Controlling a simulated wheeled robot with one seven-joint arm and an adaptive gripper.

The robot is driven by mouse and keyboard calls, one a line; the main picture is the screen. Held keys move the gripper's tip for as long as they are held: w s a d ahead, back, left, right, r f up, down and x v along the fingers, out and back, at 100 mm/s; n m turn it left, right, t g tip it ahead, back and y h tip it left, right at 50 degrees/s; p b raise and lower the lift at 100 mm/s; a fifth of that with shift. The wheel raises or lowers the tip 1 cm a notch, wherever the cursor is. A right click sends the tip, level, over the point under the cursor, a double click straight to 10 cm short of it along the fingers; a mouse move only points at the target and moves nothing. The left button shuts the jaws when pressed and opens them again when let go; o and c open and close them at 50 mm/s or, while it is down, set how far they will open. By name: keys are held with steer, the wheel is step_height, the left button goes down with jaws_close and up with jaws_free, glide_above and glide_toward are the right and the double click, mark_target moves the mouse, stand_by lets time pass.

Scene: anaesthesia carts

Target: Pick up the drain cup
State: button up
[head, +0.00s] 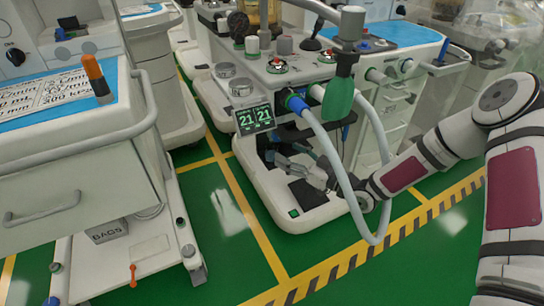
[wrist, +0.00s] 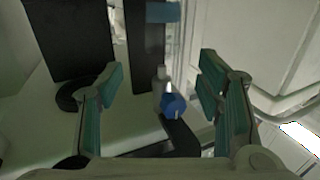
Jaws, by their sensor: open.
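A small pale piece with a round blue end (wrist: 173,106) shows in the wrist view, between and beyond my fingers. It looks like the drain cup, but I cannot be sure. It is beside a dark upright post and a dark strip, and neither finger touches it. My gripper (wrist: 160,80) is open and empty, with one green-padded finger on each side of the piece. In the head view my gripper (head: 292,158) reaches low into the open bay of the middle cart (head: 262,190). The cup cannot be made out there.
A looping pale hose (head: 335,165) hangs in front of my wrist, and a green bag (head: 339,97) hangs above. The cart's display (head: 254,119) and upper body overhang the bay. Another cart (head: 75,160) stands at left. Green floor between the carts is clear.

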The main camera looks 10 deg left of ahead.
mark_target(277, 150)
steer(key=x, duration=0.2)
steer(key=b+x, duration=0.1)
steer(key=x, duration=0.1)
steer(key=f+b+x, duration=0.1)
steer(key=x, duration=0.2)
steer(key=shift+s+r, duration=0.1)
steer(key=shift+s, duration=0.05)
steer(key=shift+a+b, duration=0.25)
steer(key=shift+b, duration=0.05)
steer(key=shift+r, duration=0.1)
steer(key=c, duration=1.1)
